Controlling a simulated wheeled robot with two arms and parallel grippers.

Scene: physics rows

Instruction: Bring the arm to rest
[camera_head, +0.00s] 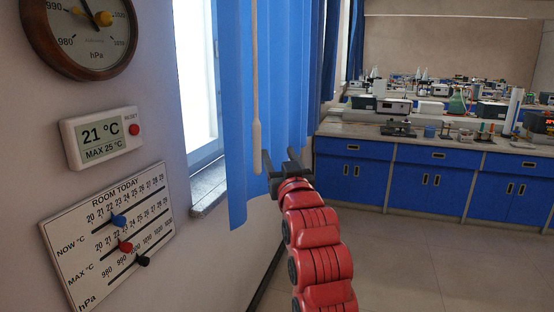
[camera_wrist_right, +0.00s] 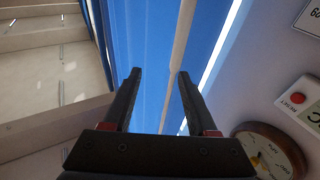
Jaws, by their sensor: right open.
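My right gripper (camera_head: 279,165) is at the end of my red right arm, raised in front of the blue curtain (camera_head: 262,80). It is open, and nothing shows between its fingers. In the right wrist view the two dark fingers of the gripper (camera_wrist_right: 155,75) stand apart, with the curtain (camera_wrist_right: 150,40) behind them. A pale wand (camera_head: 256,140) hangs by the curtain, just left of the gripper in the head view. The wand also shows in the right wrist view (camera_wrist_right: 180,45) beyond the fingers; I cannot tell whether they touch. My left gripper is out of view.
The left wall carries a round hPa dial (camera_head: 84,25), a thermometer display (camera_head: 100,136) and a slider board (camera_head: 112,238). A window sill (camera_head: 209,187) juts out below the window. Blue lab cabinets (camera_head: 425,180) with equipment stand at the right. The floor (camera_head: 410,265) before them is clear.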

